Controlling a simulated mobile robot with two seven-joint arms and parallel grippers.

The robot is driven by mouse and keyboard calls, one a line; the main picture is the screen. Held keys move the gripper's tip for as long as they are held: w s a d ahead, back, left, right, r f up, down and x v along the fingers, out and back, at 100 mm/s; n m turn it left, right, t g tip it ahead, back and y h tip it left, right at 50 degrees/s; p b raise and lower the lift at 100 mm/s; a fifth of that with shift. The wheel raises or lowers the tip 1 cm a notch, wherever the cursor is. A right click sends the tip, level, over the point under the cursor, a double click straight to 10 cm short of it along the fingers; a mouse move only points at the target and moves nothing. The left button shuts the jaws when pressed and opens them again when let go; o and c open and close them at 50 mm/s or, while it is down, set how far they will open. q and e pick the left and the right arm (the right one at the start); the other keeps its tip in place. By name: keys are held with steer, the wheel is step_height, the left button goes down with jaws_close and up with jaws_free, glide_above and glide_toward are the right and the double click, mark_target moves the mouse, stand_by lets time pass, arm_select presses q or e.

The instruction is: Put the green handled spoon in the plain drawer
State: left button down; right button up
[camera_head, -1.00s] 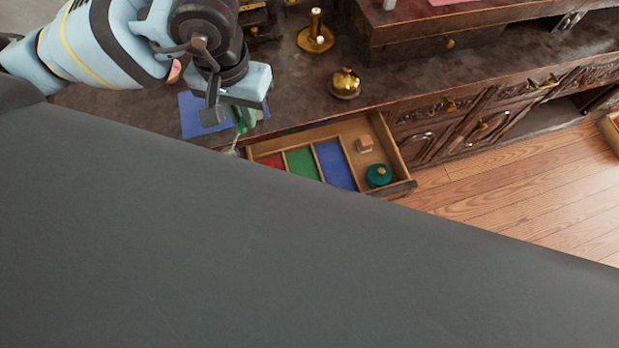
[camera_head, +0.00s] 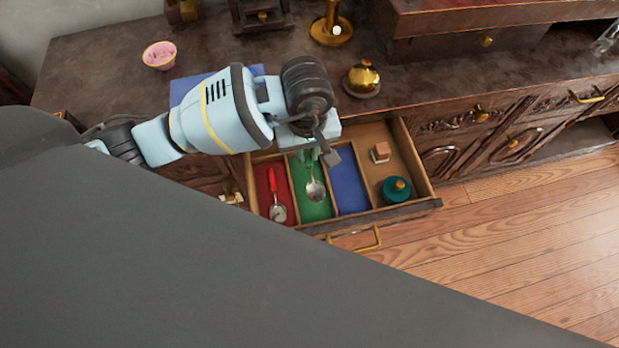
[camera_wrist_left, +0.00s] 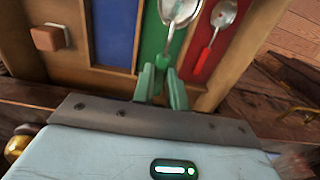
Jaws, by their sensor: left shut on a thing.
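My left gripper (camera_head: 309,160) is above the open drawer (camera_head: 415,207), over its green compartment (camera_head: 306,205). It is shut on the green handled spoon (camera_head: 315,190); the handle is mostly hidden in the fingers. The metal bowl hangs over the green floor; I cannot tell if it touches. In the left wrist view the spoon (camera_wrist_left: 178,10) sticks out from the green fingertips (camera_wrist_left: 160,72). The drawer also has a red, a blue and a bare wooden compartment. My right gripper is not in view.
A red handled spoon (camera_head: 277,205) lies in the red compartment. A small wooden block (camera_head: 381,152) and a teal round lidded item (camera_head: 396,190) are in the wooden one. The blue compartment (camera_head: 348,185) is empty. A brass pot (camera_head: 363,78) and pink bowl (camera_head: 159,55) stand on the top.

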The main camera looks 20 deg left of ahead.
mark_target(308, 177)
arm_select(q)
steer(key=shift+f+b, duration=0.45)
steer(key=shift+f, duration=3.7)
steer(key=shift+f, duration=0.1)
steer(key=c, duration=1.4)
jaws_free()
step_height(308, 177, up, 12)
steer(key=shift+r+p, duration=0.15)
steer(key=shift+p, duration=0.5)
